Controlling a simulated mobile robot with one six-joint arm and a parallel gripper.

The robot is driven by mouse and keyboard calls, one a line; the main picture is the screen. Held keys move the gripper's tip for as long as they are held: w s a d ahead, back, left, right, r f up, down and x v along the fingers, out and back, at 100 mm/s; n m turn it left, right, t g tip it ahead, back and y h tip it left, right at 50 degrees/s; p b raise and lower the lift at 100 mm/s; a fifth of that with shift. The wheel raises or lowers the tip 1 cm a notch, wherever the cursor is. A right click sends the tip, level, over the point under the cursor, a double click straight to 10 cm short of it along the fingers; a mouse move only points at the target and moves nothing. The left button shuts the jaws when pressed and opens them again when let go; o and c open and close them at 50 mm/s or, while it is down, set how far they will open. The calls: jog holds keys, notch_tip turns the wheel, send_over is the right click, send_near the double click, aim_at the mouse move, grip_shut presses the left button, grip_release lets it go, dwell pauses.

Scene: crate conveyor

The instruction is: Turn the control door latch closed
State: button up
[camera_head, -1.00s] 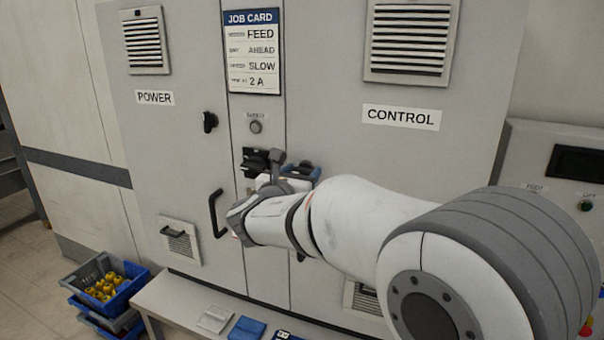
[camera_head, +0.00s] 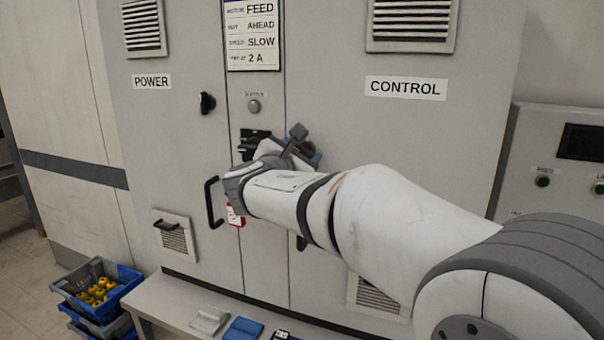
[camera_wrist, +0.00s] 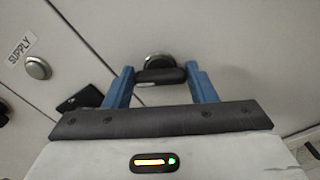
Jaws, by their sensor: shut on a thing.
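The control door latch (camera_wrist: 160,76) is a dark knob with a bar handle on the grey control door (camera_head: 385,130). In the wrist view the bar lies level across the picture between the two blue fingers of my gripper (camera_wrist: 161,84), which are shut on it. In the head view my gripper (camera_head: 303,155) is at the door's left side, tilted. My own wrist hides most of it and nearly all of the latch there, so the latch's angle on the door cannot be told from that view.
The power door has its own black latch (camera_head: 207,103) and a black handle (camera_head: 211,203). The supply knob (camera_head: 254,106) is on the middle strip, with a dark switch (camera_head: 252,143) below it. A pale bench (camera_head: 185,306) runs below; blue crates (camera_head: 112,308) stand at left.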

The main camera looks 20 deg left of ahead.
jog(key=m+b, duration=0.2)
jog(key=b, duration=0.1)
jog(key=m+b, duration=0.2)
jog(key=b, duration=0.1)
jog(key=m+b, duration=0.2)
jog(key=shift+f+m+b, duration=0.3)
jog(key=shift+f+b, duration=0.1)
jog(key=m+b, duration=0.3)
jog(key=shift+b, duration=0.3)
jog(key=shift+d+r+m+b, duration=0.1)
jog(key=shift+r+m+b, duration=0.05)
jog(key=shift+m+b, duration=1.1)
jog(key=shift+m, duration=0.25)
jog(key=o, duration=1)
jog(key=shift+r, duration=0.1)
jog(key=s, duration=0.7)
jog(key=shift+s+a, duration=0.3)
jog(key=shift+s, duration=0.1)
